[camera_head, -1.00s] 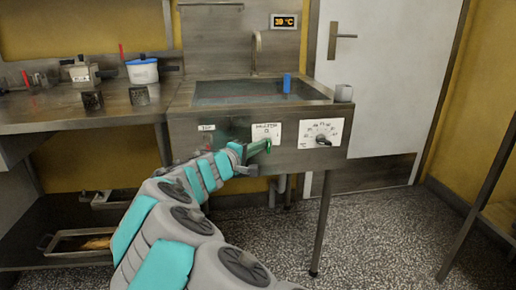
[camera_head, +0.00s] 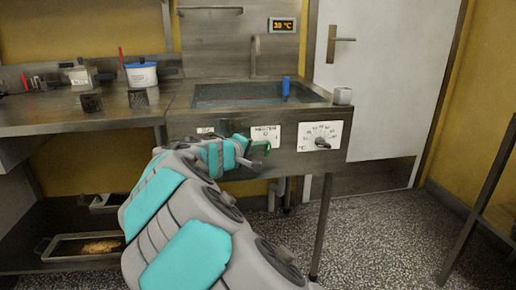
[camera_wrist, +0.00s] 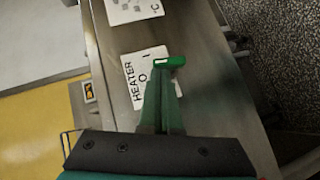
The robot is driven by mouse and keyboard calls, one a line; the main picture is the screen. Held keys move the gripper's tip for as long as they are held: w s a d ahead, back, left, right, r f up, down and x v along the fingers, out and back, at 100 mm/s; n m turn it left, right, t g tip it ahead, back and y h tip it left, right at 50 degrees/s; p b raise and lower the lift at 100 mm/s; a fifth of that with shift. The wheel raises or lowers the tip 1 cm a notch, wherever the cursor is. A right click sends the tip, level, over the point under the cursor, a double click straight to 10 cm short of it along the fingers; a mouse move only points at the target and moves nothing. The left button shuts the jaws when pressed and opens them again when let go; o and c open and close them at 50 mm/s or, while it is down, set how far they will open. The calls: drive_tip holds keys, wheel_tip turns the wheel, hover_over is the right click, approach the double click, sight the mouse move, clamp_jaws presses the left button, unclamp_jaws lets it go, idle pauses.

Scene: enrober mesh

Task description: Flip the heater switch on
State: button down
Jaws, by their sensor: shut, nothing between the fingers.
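The white HEATER plate (camera_head: 267,131) is on the steel front panel below the basin. My gripper (camera_head: 260,152) is shut and empty, with its green fingers over the plate's lower left part.
A temperature dial (camera_head: 320,136) is right of the plate, and a small label (camera_head: 205,131) is left. A blue cylinder (camera_head: 286,85) and a grey cup (camera_head: 342,95) stand at the basin (camera_head: 200,104). A table leg (camera_head: 321,228) stands below; the floor right of it is open.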

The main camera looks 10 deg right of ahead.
drive_tip(key=shift+d+r+m+y, duration=0.15)
drive_tip(key=shift+d+m+y, duration=0.1)
drive_tip(key=shift+m+y, duration=0.25)
drive_tip(key=shift+d+r+m+g+y, duration=0.25)
drive_tip(key=shift+m+y, duration=0.25)
drive_tip(key=shift+y, duration=0.3)
drive_tip(key=shift+d+r+m+g+y, duration=0.1)
drive_tip(key=shift+d+m+g+y, duration=0.35)
drive_tip(key=shift+y, duration=0.35)
drive_tip(key=shift+d+r+m+g+y, duration=0.1)
drive_tip(key=shift+d+r+m+y, duration=0.1)
drive_tip(key=shift+m+y, duration=0.5)
drive_tip(key=shift+a+r, duration=0.15)
drive_tip(key=shift+r, duration=0.2)
drive_tip(key=w+a+r+v, duration=0.1)
drive_tip(key=v, duration=1.1)
drive_tip(key=shift+w+r, duration=0.2)
drive_tip(key=shift+r, duration=0.05)
